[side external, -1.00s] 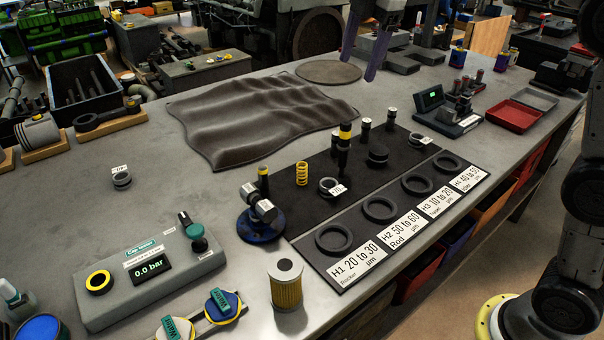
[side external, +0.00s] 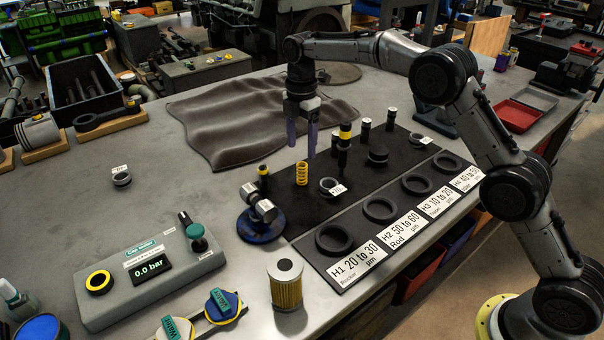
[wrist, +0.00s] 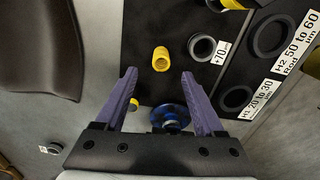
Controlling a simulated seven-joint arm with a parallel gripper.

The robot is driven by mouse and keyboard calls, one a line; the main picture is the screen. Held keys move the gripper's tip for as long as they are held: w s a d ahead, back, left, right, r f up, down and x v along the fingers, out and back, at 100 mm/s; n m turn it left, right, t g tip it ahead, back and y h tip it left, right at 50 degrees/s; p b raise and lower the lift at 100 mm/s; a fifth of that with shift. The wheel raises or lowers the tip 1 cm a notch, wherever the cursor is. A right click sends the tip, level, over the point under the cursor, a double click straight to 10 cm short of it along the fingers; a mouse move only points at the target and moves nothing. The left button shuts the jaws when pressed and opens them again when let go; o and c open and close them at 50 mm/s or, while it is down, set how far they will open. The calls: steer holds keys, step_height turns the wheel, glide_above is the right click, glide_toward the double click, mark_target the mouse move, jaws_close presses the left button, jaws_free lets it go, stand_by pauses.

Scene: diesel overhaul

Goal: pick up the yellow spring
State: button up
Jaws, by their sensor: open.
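The yellow spring (side external: 301,173) stands upright on the black mat (side external: 290,209), between the blue-based fixture and a black ring with a tag. My gripper (side external: 302,150) points down above and just behind the spring, its two purple fingers apart with nothing between them. In the wrist view the spring (wrist: 160,59) shows beyond the fingertips, roughly midway between the two fingers (wrist: 163,75). The gripper is not touching it.
A blue-based fixture (side external: 262,226) stands left of the spring. A tagged black ring (side external: 329,187) and a tall black post with a yellow band (side external: 344,148) stand close on the right. A wrinkled dark cloth (side external: 215,125) lies behind. Labelled ring spots line the mat's front.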

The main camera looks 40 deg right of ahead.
mark_target(302, 164)
steer(key=shift+s+f, duration=0.1)
steer(key=shift+f, duration=3.9)
steer(key=shift+c, duration=0.3)
jaws_close()
